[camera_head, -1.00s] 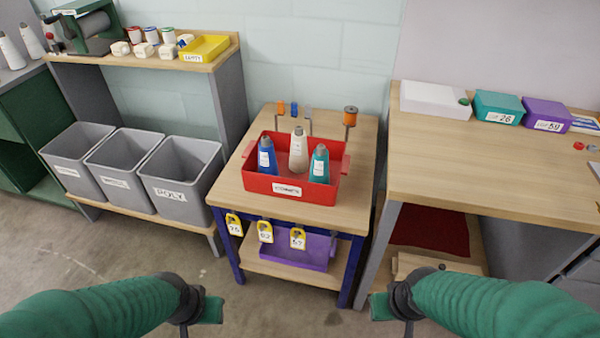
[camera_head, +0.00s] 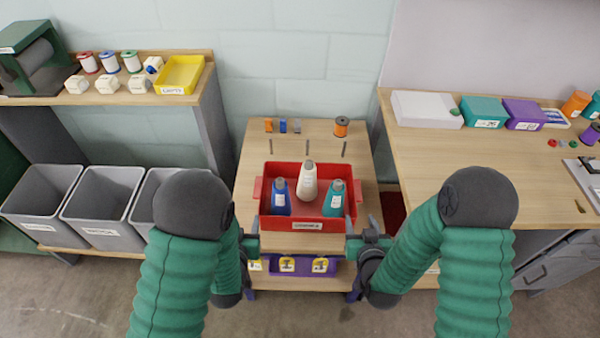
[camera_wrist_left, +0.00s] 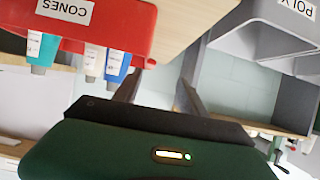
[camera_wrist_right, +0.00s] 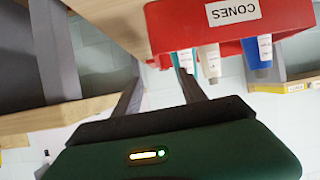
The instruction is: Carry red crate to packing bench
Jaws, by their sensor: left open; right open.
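The red crate (camera_head: 268,222), labelled CONES, sits upright on a small wooden table with blue legs. My left gripper (camera_head: 250,237) is open and empty near the crate's front left corner. My right gripper (camera_head: 366,236) is open and empty near its front right corner. The crate also shows beside the fingers in the left wrist view (camera_wrist_left: 115,25) and the right wrist view (camera_wrist_right: 175,28). No label identifies the packing bench.
A wooden bench (camera_head: 430,150) with white, teal and purple boxes stands at the right; its front middle is clear. Grey bins (camera_head: 95,215) stand below a shelf at the left. Metal pegs and an orange spool (camera_head: 341,126) are behind the crate. A purple bin (camera_head: 325,272) is below.

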